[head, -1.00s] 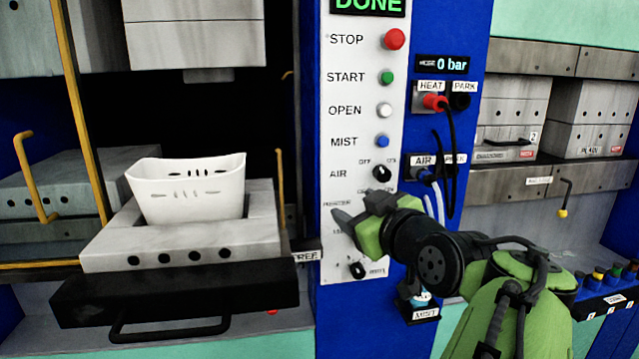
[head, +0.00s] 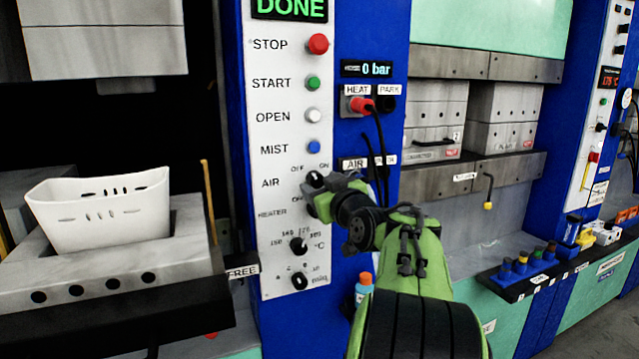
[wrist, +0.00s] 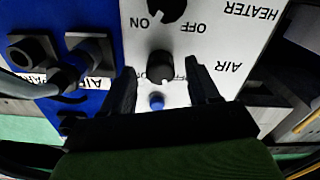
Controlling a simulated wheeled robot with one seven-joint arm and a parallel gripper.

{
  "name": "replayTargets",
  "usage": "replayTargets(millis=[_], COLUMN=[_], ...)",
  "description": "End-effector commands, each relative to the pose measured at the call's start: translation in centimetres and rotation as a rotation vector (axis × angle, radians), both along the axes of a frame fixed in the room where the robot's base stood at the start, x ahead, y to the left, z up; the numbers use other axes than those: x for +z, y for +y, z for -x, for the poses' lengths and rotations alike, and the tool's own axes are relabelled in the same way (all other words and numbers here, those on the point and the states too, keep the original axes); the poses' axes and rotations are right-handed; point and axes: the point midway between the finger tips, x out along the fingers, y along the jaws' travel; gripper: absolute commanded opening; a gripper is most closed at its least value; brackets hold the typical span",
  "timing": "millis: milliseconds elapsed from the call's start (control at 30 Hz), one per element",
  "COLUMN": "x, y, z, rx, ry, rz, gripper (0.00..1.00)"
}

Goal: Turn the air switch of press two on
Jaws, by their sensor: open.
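The black AIR switch (head: 315,180) is a small knob on the white control panel (head: 262,140), with OFF and ON printed above it. In the wrist view the AIR knob (wrist: 161,68) appears upside down, between the two black fingers. My gripper (head: 311,192) is at the panel in the head view, with the fingers partly hiding the AIR row. The wrist view shows my gripper (wrist: 162,78) open, one finger on each side of the knob; I cannot tell whether they touch it. The knob's pointer direction is unclear. No press number is readable on this panel.
The HEATER knob (wrist: 165,8) sits close to the AIR knob. The blue MIST button (head: 313,146) is directly above it. Hoses hang from the sockets right of the panel (head: 362,104).

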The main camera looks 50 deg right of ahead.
Motion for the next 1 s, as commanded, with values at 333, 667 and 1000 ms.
replayTargets(millis=[333,667,1000], x=[-0.01,-0.03,-0.03], y=[-0.80,-0.78,-0.73], z=[-1.33,-1.29,-1.32], rx=[-0.001,-0.001,0.000], ry=[0.000,0.001,-0.011], rz=[0.000,0.000,-0.020], gripper=[0.60,0.18,0.04])
